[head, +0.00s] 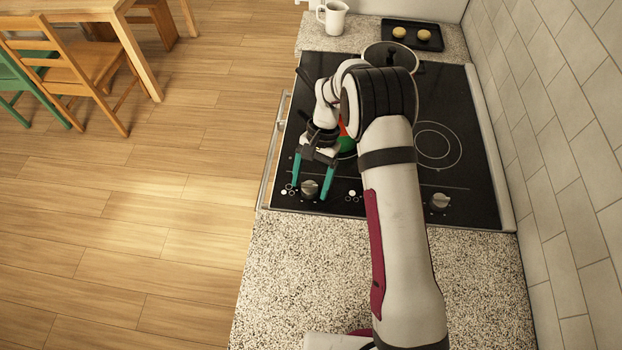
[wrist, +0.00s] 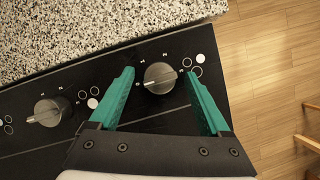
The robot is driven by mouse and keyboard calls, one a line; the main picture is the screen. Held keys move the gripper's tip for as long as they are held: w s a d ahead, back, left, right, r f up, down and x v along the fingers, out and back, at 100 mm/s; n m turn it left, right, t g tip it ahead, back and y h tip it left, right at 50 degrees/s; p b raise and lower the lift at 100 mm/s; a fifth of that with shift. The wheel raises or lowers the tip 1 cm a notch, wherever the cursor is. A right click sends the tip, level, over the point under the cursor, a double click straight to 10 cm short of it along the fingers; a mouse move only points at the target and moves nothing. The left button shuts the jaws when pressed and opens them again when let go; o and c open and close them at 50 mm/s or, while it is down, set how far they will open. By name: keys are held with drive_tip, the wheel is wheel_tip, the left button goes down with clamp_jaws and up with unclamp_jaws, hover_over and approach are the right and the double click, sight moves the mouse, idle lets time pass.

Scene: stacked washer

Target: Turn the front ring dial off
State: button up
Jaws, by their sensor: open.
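A round silver-grey dial (head: 310,188) sits on the black cooktop's control strip, by the edge facing the floor. In the wrist view the same dial (wrist: 160,77) has a pale mark on its left side. My gripper (head: 308,193) is open, with one teal finger on each side of this dial. In the wrist view my gripper (wrist: 160,82) shows gaps between dial and both fingers. Ring symbols and white dots lie beside the dials.
The black cooktop (head: 470,185) has a pot (head: 379,50) at its far end. A red and green item (head: 346,143) is mostly hidden by my arm. A mug (head: 333,17) and a tray (head: 428,44) stand beyond. The speckled counter (head: 290,280) in front is clear.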

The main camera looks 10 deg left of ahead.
drive_tip(key=v, duration=1.5)
drive_tip(key=shift+w+r, duration=0.25)
drive_tip(key=shift+r, duration=0.05)
drive_tip(key=shift+d, duration=0.15)
